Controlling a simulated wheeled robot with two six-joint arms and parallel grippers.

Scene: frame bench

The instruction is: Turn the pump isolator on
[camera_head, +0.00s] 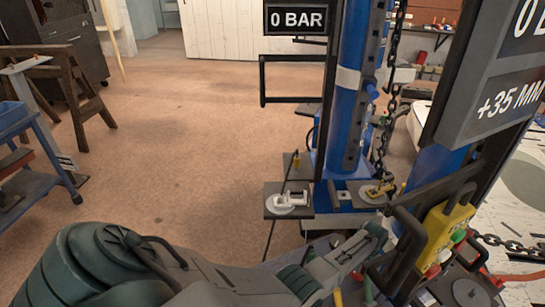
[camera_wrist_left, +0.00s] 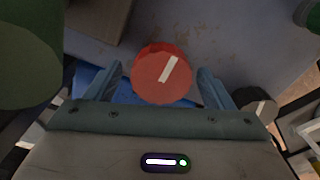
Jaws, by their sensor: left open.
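The wrist view shows a round red knob (camera_wrist_left: 162,74) with a white line across its face, slanting up to the right. It looks like the pump isolator, but no label is readable. My left gripper (camera_wrist_left: 156,78) is open, with one finger on each side of the knob. Small gaps show between the knob and the fingers, and the jaws are not shut on it. In the head view my left gripper (camera_head: 366,243) reaches in from the lower left towards the bench frame. The knob cannot be made out clearly there. My right gripper is not in view.
A black knob (camera_wrist_left: 258,106) with a pale mark lies right of my left gripper. A dark green rounded body (camera_wrist_left: 28,55) is close on the left. A yellow box with buttons (camera_head: 446,228), a blue column (camera_head: 347,90), chains and a "0 BAR" display (camera_head: 296,18) stand nearby.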

